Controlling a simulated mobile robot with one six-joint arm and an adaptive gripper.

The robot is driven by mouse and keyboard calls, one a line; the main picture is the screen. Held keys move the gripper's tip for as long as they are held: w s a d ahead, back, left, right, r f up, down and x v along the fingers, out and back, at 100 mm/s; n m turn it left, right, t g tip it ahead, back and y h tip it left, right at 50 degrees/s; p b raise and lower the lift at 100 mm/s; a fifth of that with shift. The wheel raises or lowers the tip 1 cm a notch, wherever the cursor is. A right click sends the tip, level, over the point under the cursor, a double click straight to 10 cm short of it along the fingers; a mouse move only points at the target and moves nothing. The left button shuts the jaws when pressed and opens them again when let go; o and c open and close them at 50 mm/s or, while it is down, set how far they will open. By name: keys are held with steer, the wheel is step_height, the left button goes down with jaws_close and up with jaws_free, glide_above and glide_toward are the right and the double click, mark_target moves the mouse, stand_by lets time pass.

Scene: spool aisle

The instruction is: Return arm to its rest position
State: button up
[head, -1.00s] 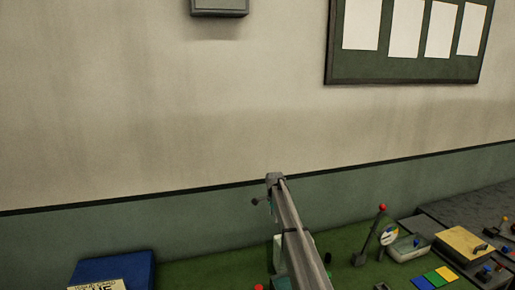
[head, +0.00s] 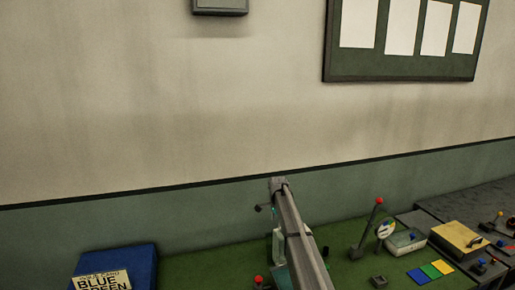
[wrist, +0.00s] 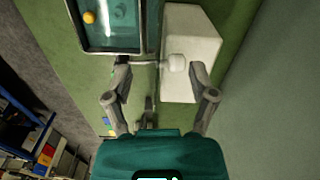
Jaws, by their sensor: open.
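My gripper (wrist: 158,64) is open and empty in the wrist view, its two fingers spread apart above the green bench top. A white block (wrist: 190,50) with a pale knob lies beyond the fingertips. I cannot tell whether the right fingertip touches it. In the head view my arm reaches up from the bottom middle, over the bench, and hides part of what stands behind it. My gripper cannot be made out clearly in the head view.
A tray (wrist: 112,50) with an orange ball is near the left finger. The green bench (head: 205,268) also bears a blue box (head: 140,262) at left, a red-knobbed lever (head: 368,228), colored tiles (head: 430,272) and a yellow-topped box (head: 458,239). The wall is behind.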

steer(key=s+d+f+n+b, duration=0.2)
steer(key=s+f+n+b, duration=0.1)
steer(key=s, duration=1.2)
steer(key=s+d+f+n+b, duration=0.3)
steer(key=s+n, duration=0.3)
steer(key=s, duration=0.9)
steer(key=s+d+f+n+b, duration=0.3)
steer(key=s+f+n+b, duration=0.1)
steer(key=s, duration=1.1)
steer(key=shift+d+f+b, duration=0.25)
steer(key=shift+f+b, duration=0.25)
steer(key=shift+f, duration=0.15)
